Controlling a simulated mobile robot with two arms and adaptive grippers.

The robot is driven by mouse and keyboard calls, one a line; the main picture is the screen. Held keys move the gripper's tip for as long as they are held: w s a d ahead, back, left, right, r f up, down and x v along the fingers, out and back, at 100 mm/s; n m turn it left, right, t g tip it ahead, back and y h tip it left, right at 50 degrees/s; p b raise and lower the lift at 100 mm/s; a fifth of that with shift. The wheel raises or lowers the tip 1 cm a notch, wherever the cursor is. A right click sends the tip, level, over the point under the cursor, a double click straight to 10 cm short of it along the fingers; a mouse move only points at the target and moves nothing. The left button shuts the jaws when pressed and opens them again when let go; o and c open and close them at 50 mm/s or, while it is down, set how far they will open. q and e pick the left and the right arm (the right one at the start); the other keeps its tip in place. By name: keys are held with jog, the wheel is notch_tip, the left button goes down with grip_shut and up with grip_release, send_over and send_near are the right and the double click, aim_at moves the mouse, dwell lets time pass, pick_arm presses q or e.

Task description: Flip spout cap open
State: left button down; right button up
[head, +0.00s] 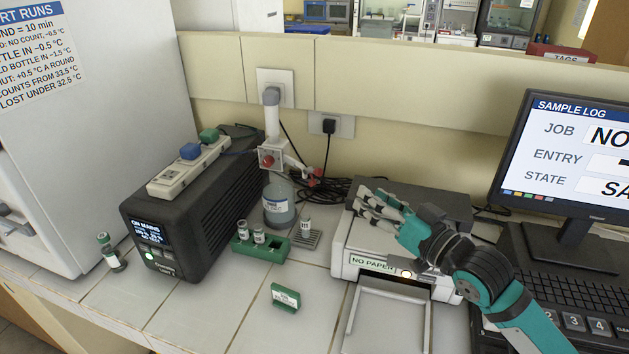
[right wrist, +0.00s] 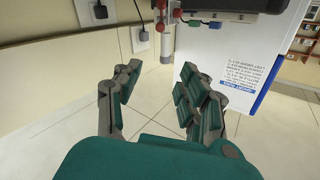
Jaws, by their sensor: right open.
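A dispenser bottle (head: 278,203) with a clear body, a label and a tall pump column stands upright on the bench, behind the green vial rack. Its spout (head: 297,163) points right and ends in a red spout cap (head: 316,172). A red knob (head: 267,160) sits on the pump head. I cannot tell the cap's state for sure; it looks to be on the spout tip. My right gripper (head: 368,203) is open and empty, right of the spout and above the printer, apart from both. It also shows open in the right wrist view (right wrist: 158,88). My left gripper is not in view.
A green rack (head: 245,246) with vials stands in front of the bottle, and a black power unit (head: 200,205) with a power strip stands left. A loose vial (head: 110,252), a green block (head: 285,298) and the printer (head: 365,235) are nearby. Black cables lie behind the spout.

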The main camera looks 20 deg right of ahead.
aim_at(321, 174)
jog(key=f+x, duration=0.1)
jog(key=x, duration=0.5)
jog(key=f+p+x, duration=0.1)
jog(key=x, duration=0.5)
jog(key=f+x, duration=0.1)
jog(key=x, duration=0.5)
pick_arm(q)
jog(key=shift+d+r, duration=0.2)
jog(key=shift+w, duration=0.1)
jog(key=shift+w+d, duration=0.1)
pick_arm(e)
grip_shut()
